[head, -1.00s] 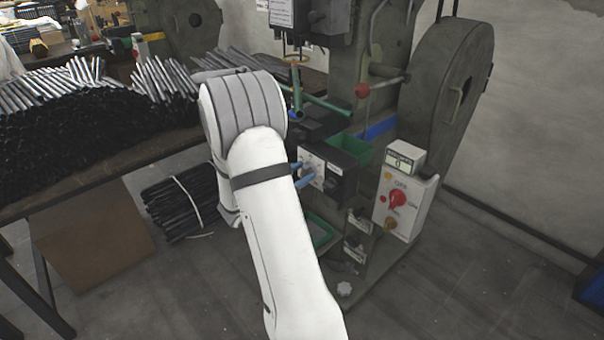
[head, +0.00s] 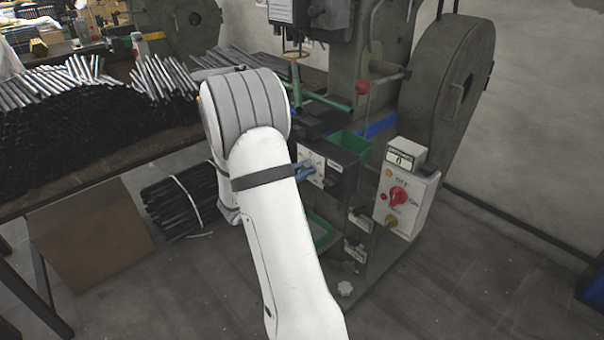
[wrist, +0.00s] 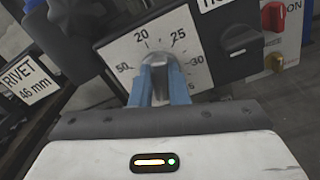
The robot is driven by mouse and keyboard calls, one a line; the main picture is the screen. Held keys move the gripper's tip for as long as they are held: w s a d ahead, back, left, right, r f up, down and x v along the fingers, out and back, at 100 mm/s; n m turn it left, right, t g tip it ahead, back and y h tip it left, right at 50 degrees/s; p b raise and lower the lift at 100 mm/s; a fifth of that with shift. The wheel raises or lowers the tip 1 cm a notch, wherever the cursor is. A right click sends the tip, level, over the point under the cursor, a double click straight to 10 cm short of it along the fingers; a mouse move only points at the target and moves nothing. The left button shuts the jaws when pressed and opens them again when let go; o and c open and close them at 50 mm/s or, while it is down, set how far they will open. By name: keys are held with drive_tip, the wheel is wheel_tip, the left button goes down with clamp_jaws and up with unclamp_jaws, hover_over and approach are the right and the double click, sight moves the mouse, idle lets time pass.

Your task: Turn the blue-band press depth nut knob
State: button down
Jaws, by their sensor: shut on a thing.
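The depth knob (wrist: 157,58) is grey and sits on a white dial plate (wrist: 118,55) marked with numbers such as 20, 25 and 30. My gripper (wrist: 164,82) has blue fingers and is shut on the knob, one finger on each side. In the head view my gripper (head: 307,170) shows at the dial plate (head: 313,158) on the press front, partly behind my white arm. The knob itself is hidden there.
A control box (head: 404,200) with a red switch stands right of the dial. A black knob (wrist: 240,40) is close on the right in the wrist view. A "RIVET 46 mm" label (wrist: 28,78) is at left. A table of tubes (head: 90,115) stands left.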

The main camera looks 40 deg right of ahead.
drive_tip(key=m+b, duration=0.2)
drive_tip(key=b, duration=0.1)
drive_tip(key=m+b, duration=0.2)
drive_tip(key=b, duration=0.1)
drive_tip(key=shift+a+f+m, duration=0.1)
drive_tip(key=shift+f+m, duration=0.1)
drive_tip(key=shift+m, duration=0.2)
drive_tip(key=shift+r, duration=0.1)
drive_tip(key=c, duration=1.4)
unclamp_jaws()
drive_tip(key=shift+s, duration=0.1)
drive_tip(key=a+p, duration=0.1)
drive_tip(key=a, duration=0.7)
drive_tip(key=shift+s, duration=0.3)
drive_tip(key=shift+d, duration=0.1)
